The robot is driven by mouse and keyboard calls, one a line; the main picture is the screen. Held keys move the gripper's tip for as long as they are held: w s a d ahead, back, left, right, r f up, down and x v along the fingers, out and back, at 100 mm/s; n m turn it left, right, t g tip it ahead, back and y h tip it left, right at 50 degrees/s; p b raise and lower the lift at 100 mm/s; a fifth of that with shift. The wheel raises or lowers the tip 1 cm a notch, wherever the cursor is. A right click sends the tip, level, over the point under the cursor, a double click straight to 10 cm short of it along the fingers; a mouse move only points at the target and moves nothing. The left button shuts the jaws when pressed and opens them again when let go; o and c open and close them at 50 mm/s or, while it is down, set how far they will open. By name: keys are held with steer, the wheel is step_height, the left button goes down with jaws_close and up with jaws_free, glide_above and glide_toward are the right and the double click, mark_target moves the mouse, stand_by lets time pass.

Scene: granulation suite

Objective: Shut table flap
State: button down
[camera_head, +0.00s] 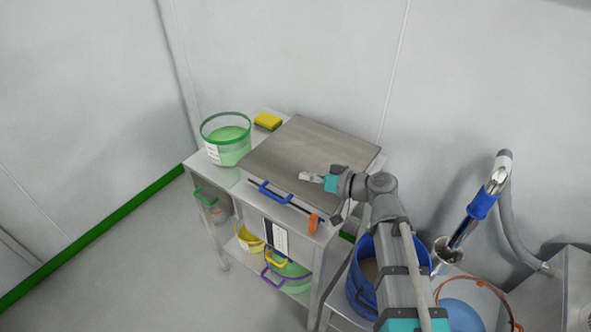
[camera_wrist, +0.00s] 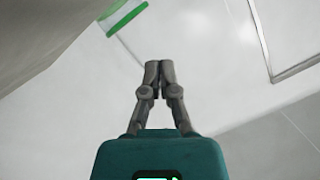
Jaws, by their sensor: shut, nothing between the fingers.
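The table (camera_head: 232,180) is a steel stand with a shelf below. A broad grey-brown panel, which looks like the flap (camera_head: 300,142), covers most of its top; I cannot tell whether it lies fully flat or slightly raised. A blue handle (camera_head: 277,192) sits at the table's front edge, and an orange piece (camera_head: 313,223) is at the front right corner. My gripper (camera_head: 302,176) appears over the panel's front right part, its height above it unclear. In the wrist view my gripper (camera_wrist: 159,64) has its fingertips together, with nothing between them.
A green-rimmed clear bucket (camera_head: 228,150) and a yellow sponge (camera_head: 268,121) stand beside the panel. Handled containers (camera_head: 290,270) fill the lower shelf. A blue bucket (camera_head: 362,293) and a blue-gripped metal tool (camera_head: 482,204) are at right. Floor at left is clear.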

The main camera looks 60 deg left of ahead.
steer(key=shift+v, duration=1.2)
steer(key=shift+d, duration=0.1)
steer(key=w+d+f+m+t+h+p, duration=0.1)
steer(key=w+d+f+m+t+h, duration=0.15)
steer(key=w+d, duration=0.65)
steer(key=w+d+f+m+t+h+p, duration=0.1)
steer(key=w+d+f+m+t, duration=0.2)
steer(key=w+d, duration=0.55)
steer(key=w+d+f+m+t+h+p, duration=0.1)
steer(key=w+d+f+m+t+h, duration=0.15)
steer(key=w+d, duration=0.6)
steer(key=d+f+m+t+h+p, duration=0.1)
steer(key=d+m+h, duration=0.5)
steer(key=d, duration=3.3)
steer(key=m+p, duration=0.1)
steer(key=m, duration=0.3)
steer(key=shift+w+d+f+h, duration=0.25)
steer(key=shift+w+f+h, duration=0.1)
steer(key=shift+h, duration=0.05)
